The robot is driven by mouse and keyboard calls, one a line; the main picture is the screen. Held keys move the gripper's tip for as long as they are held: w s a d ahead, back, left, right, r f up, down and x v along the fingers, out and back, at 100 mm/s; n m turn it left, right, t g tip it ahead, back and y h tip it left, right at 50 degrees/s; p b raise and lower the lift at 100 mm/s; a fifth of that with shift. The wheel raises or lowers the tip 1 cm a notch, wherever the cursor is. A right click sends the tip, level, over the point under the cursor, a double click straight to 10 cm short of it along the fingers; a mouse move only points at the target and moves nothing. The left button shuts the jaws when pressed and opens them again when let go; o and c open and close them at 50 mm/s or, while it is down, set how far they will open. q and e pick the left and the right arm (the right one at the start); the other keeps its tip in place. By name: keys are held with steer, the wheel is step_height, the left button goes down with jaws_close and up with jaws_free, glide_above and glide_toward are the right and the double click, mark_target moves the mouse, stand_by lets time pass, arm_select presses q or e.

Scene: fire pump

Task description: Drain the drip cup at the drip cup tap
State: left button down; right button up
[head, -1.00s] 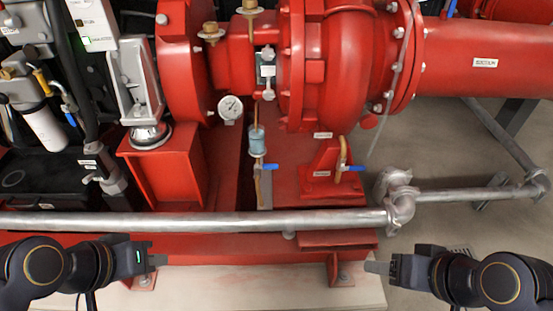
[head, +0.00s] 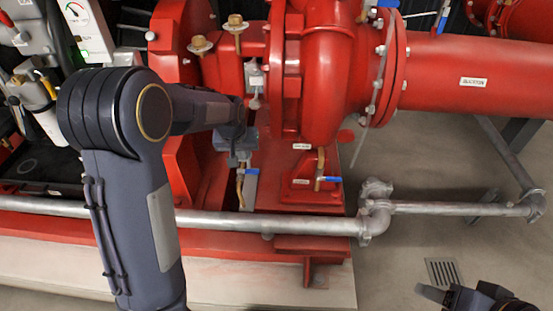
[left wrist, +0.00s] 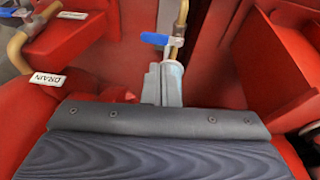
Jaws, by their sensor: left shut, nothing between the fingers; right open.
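The drip cup tap's blue lever (left wrist: 155,39) shows in the left wrist view on a brass pipe (left wrist: 181,18), pointing left. My left gripper (left wrist: 165,70) is shut and empty, its tips close to the lever and pipe; I cannot tell whether they touch. In the head view my left gripper (head: 240,158) reaches over the red base and hides the drip cup and most of the tap; brass pipe (head: 240,188) shows below it. My right gripper (head: 455,293) is open and empty at the bottom right, away from the pump.
Another blue-levered tap (head: 331,179) stands on the red pedestal to the right, near DRAIN labels (left wrist: 47,79). A grey horizontal pipe (head: 290,223) runs in front of the base. Brass fittings (head: 236,24) rise above the arm.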

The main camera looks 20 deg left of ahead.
mark_target(248, 172)
arm_select(q)
steer(key=w+d, duration=0.2)
steer(key=shift+w+f+y, duration=0.4)
arm_select(e)
steer(key=shift+s+d+r, duration=0.1)
steer(key=shift+d+r, duration=0.2)
steer(key=shift+d, duration=0.35)
arm_select(q)
steer(key=b+x, duration=0.3)
steer(key=x, duration=0.7)
arm_select(e)
step_height(248, 172, down, 4)
steer(key=shift+r, duration=0.25)
